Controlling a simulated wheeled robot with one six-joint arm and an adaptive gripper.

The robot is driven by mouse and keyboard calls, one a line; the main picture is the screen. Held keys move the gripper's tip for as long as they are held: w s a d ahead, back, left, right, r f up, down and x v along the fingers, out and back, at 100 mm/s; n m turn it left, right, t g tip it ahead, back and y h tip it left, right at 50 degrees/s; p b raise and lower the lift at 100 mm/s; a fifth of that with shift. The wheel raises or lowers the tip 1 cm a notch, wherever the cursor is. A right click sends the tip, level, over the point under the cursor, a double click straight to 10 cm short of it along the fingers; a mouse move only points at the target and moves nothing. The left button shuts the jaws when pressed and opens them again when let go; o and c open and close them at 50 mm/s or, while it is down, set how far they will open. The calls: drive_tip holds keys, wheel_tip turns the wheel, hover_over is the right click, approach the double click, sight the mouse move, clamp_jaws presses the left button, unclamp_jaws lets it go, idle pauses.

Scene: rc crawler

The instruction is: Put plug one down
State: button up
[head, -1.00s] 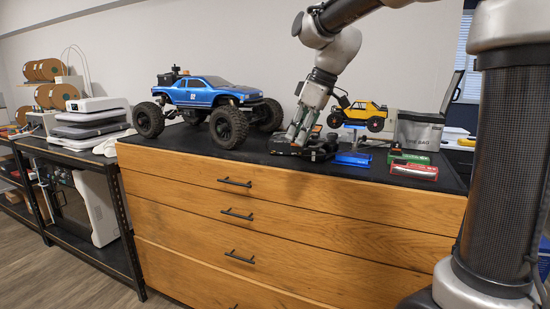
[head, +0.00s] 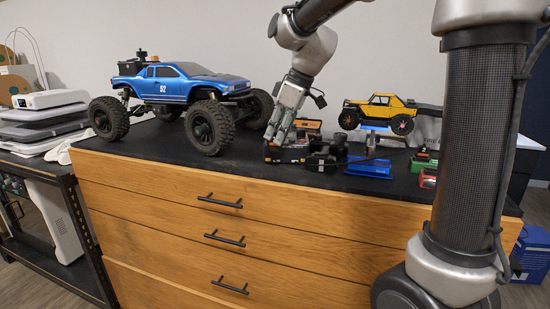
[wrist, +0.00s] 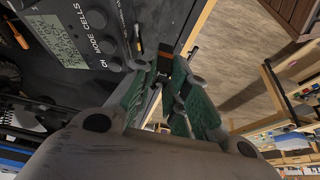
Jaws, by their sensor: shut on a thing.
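My gripper (head: 277,136) points down over the front edge of the black bench top, beside a black charger (head: 285,154). In the wrist view my gripper (wrist: 166,68) has its green-padded fingers closed around a small dark piece with an orange-brown face, probably plug one (wrist: 165,51). The fingers hide part of it. In the head view the plug is too small to tell from the gripper and charger. In the wrist view the charger (wrist: 75,55) shows its display and several round knobs, left of the fingertips.
A blue truck (head: 180,85) stands left of my gripper. A yellow crawler (head: 378,108) sits on a stand to the right. A blue pack (head: 370,167), a green pack (head: 424,160) and a red pack (head: 428,178) lie near the front edge. Wooden drawers (head: 220,220) are below.

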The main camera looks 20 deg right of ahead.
sight(277, 151)
drive_tip(key=shift+f, duration=3)
drive_tip(key=o, duration=0.8)
drive_tip(key=shift+f, duration=0.15)
drive_tip(key=v, duration=1.2)
drive_tip(key=s+d+f+m+h, duration=0.1)
drive_tip(key=s+d+f+m, duration=0.2)
drive_tip(key=s, duration=0.5)
drive_tip(key=s+d+f+m+t+h, duration=0.1)
drive_tip(key=s+d+f+m, duration=0.2)
drive_tip(key=s, duration=0.4)
drive_tip(key=s+d+f+m+h, duration=0.1)
drive_tip(key=s+d+f+m, duration=0.2)
drive_tip(key=s, duration=0.5)
drive_tip(key=shift+s+d+f+m+t+h, duration=0.1)
drive_tip(key=shift+s+d+m+t+h, duration=0.1)
drive_tip(key=shift+d+m, duration=0.25)
drive_tip(key=shift+s+d+f+m+t+h, duration=0.1)
drive_tip(key=shift+d+m+t, duration=0.1)
drive_tip(key=shift+d+m, duration=0.25)
